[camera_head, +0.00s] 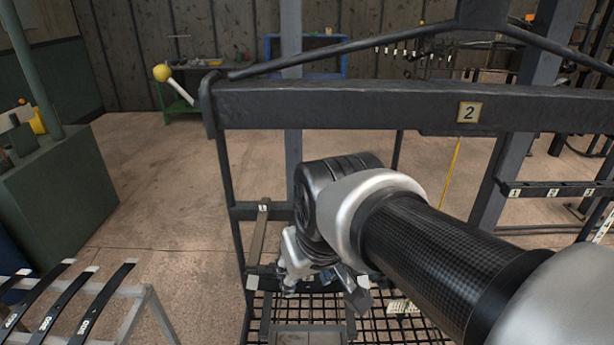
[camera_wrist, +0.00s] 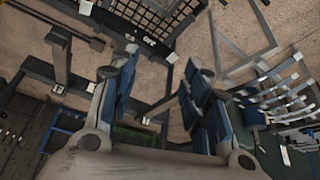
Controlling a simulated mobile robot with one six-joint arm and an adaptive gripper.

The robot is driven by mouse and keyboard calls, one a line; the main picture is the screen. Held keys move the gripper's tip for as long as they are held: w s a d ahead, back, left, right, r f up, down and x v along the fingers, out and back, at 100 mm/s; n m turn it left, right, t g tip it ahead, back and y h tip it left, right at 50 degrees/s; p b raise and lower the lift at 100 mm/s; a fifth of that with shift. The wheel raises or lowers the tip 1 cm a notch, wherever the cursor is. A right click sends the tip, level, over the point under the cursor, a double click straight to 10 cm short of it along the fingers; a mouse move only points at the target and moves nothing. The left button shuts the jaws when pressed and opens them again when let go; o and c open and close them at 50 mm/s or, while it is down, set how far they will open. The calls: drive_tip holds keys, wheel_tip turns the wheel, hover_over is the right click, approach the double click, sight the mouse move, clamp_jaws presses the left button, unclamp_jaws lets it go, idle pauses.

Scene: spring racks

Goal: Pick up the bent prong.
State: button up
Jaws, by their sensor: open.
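No piece shows clearly enough for me to say it is the bent prong. A short bar with a pale tag on its end (camera_head: 262,222) stands inside the dark rack, left of my gripper. My gripper (camera_head: 325,287) is low behind the rack's top beam, above the wire grid, with my arm covering part of it. In the wrist view its two blue-padded fingers (camera_wrist: 162,85) are spread apart, with nothing between them but floor and rack bars behind. A similar bar with a pale tag (camera_wrist: 60,55) shows left of the fingers there.
The dark rack's top beam (camera_head: 340,107), with a "2" plate, crosses before my arm. Its wire grid (camera_head: 385,325) lies below. Leaf springs (camera_head: 75,300) rest on a grey stand at left. A numbered rail (camera_head: 555,190) is at right.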

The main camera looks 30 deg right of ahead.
drive_tip(key=w+d+r+m+p, duration=0.1)
drive_tip(key=w+d+r+p, duration=0.5)
drive_tip(key=d+r, duration=0.15)
drive_tip(key=w+d+m+g+h+p, duration=0.1)
drive_tip(key=d+m+p, duration=0.15)
drive_tip(key=d, duration=0.25)
drive_tip(key=w+d+m+p, duration=0.1)
drive_tip(key=d+p, duration=0.2)
drive_tip(key=d, duration=0.2)
drive_tip(key=b+x, duration=0.1)
drive_tip(key=x, duration=0.4)
drive_tip(key=b+x, duration=0.1)
drive_tip(key=x, duration=0.5)
drive_tip(key=shift+w+d, duration=0.15)
drive_tip(key=shift+d, duration=0.1)
drive_tip(key=x, duration=0.5)
drive_tip(key=shift+d+f+b, duration=0.1)
drive_tip(key=shift+f+b, duration=0.05)
drive_tip(key=shift+b, duration=0.15)
clamp_jaws()
